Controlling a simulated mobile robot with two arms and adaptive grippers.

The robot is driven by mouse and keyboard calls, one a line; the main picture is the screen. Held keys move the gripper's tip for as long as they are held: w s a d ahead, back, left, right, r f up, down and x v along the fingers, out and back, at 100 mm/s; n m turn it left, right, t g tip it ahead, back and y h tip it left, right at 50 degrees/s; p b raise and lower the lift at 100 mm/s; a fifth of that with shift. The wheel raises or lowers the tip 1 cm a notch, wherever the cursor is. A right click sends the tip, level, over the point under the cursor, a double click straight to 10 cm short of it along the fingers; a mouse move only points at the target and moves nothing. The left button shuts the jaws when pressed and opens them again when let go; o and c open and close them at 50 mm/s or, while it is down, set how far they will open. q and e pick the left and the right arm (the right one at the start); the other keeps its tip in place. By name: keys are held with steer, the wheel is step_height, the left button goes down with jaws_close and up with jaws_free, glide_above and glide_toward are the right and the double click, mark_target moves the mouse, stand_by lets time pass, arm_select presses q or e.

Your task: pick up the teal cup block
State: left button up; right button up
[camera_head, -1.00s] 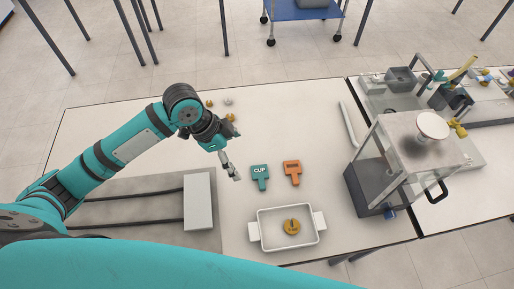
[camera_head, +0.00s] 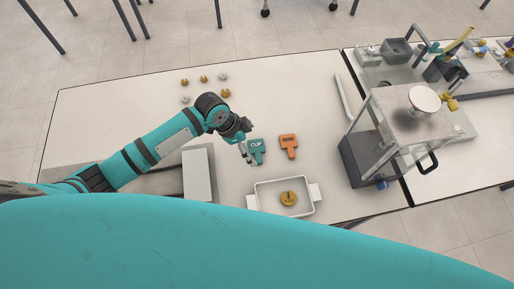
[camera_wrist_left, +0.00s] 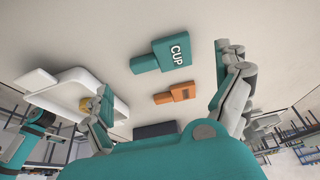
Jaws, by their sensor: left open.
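The teal cup block (camera_head: 256,149) lies on the white table, with white "CUP" lettering on its wide part and a narrower stem toward the tray. My left gripper (camera_head: 247,157) is just left of it in the head view, pointing down. In the left wrist view the cup block (camera_wrist_left: 170,53) shows ahead, between and beyond the two spread fingers of my left gripper (camera_wrist_left: 170,92). The fingers are open and hold nothing. Whether a finger touches the block cannot be told. My right gripper is not in view.
An orange block (camera_head: 288,145) lies right of the cup block. A white tray (camera_head: 262,201) with a brass weight (camera_head: 289,198) is below them. A grey box (camera_head: 198,176) stands left, and a glass-sided balance case (camera_head: 384,135) right. Several small knobs (camera_head: 204,79) lie at the back.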

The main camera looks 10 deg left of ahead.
mark_target(258, 151)
arm_select(q)
steer(key=p+x, duration=0.1)
steer(key=x, duration=0.2)
steer(key=shift+d+f, duration=0.15)
steer(key=shift+f, duration=0.1)
steer(key=shift+w+d+f, duration=0.15)
steer(key=shift+f, duration=0.4)
steer(key=c, duration=1.1)
steer(key=shift+o, duration=0.2)
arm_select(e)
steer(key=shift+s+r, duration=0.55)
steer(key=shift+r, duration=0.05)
